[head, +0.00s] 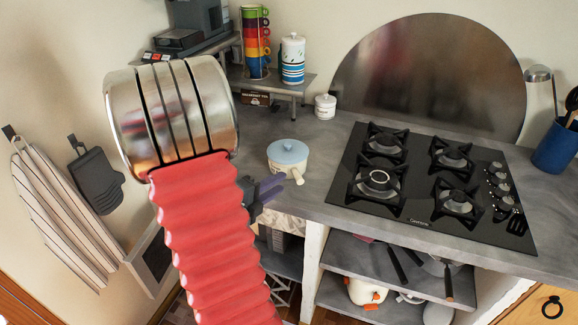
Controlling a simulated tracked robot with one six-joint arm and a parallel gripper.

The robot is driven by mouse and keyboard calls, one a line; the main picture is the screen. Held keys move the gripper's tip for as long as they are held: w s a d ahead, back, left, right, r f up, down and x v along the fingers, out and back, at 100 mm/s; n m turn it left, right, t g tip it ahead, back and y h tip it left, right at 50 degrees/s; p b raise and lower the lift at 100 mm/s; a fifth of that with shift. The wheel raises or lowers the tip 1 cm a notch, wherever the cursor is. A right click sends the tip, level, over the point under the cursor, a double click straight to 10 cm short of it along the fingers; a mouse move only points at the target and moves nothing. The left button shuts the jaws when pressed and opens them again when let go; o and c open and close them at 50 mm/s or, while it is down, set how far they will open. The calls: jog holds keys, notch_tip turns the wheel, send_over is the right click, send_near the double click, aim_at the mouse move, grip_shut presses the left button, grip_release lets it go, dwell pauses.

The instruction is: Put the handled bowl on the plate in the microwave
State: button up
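A small cream handled bowl (284,167) with a pale blue top stands on the grey counter, left of the hob. Its short handle points toward the front right. My gripper (268,188) is mostly hidden behind my red arm. I see no plate.
A black gas hob (430,187) fills the counter's right side. A small white lidded jar (325,107) stands behind the bowl. A raised shelf holds stacked colourful cups (255,42) and a striped canister (292,60). Open shelves with pans lie below. Counter between bowl and hob is clear.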

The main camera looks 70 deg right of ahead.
aim_at(291, 166)
jog(key=shift+x, duration=1.25)
jog(key=shift+d+f, duration=0.1)
jog(key=shift+x, duration=2.55)
jog(key=shift+f, duration=0.1)
jog(key=shift+c, duration=0.2)
grip_shut()
